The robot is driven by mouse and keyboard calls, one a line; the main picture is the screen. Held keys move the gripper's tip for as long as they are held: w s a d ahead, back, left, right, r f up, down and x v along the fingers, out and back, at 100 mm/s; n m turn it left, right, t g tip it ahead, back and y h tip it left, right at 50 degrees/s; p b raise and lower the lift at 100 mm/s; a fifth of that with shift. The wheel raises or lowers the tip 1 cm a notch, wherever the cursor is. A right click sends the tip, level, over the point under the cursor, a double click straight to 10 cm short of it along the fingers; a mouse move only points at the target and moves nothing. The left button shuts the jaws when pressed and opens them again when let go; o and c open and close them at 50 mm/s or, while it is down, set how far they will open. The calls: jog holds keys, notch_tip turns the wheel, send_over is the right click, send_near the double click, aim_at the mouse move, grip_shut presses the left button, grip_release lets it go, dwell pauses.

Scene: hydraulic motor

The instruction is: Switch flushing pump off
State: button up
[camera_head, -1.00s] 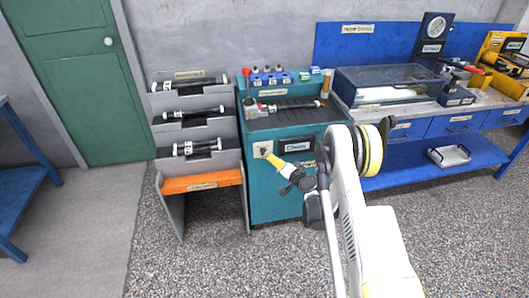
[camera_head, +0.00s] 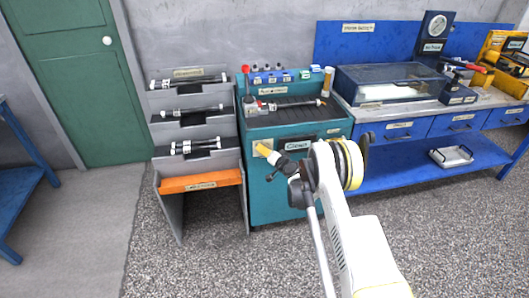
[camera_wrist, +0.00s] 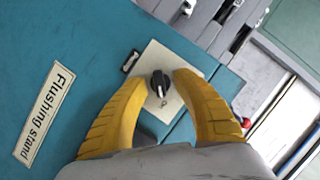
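The teal flushing stand (camera_head: 283,203) stands mid-scene in the head view. On its front is a pale switch plate, mostly behind my gripper (camera_head: 262,149) there. In the wrist view, a black rotary knob (camera_wrist: 160,84) sits on the cream plate (camera_wrist: 157,54). My gripper (camera_wrist: 159,82) has its two yellow fingers apart, one on each side of the knob in the picture. Gaps show between the knob and both fingers; I cannot tell how deep the tips reach. The "Flushing stand" label (camera_wrist: 44,115) is at the left.
A grey rack (camera_head: 196,130) with cylinders and an orange shelf (camera_head: 200,181) stands left of the stand. A blue workbench (camera_head: 425,175) stands to the right. In the wrist view a small dark part (camera_wrist: 131,61) sits beside the plate. Open floor lies in front.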

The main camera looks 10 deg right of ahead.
jog(key=shift+s+r, duration=0.1)
grip_shut()
dwell(0.3)
jog(key=n+h, duration=0.2)
jog(key=n, duration=0.1)
jog(key=shift+a+r+n+g, duration=0.1)
jog(key=shift+a+n+g, duration=0.05)
jog(key=shift+n+g, duration=0.15)
jog(key=n+h, duration=0.2)
jog(key=n, duration=0.1)
jog(key=shift+a, duration=0.1)
jog(key=n+h, duration=0.2)
jog(key=n, duration=0.1)
jog(key=shift+a+n+h, duration=0.1)
jog(key=shift+n+h, duration=0.2)
jog(key=shift+h, duration=0.1)
jog(key=shift+n+h, duration=0.6)
jog(key=shift+n, duration=0.4)
jog(key=shift+t, duration=0.4)
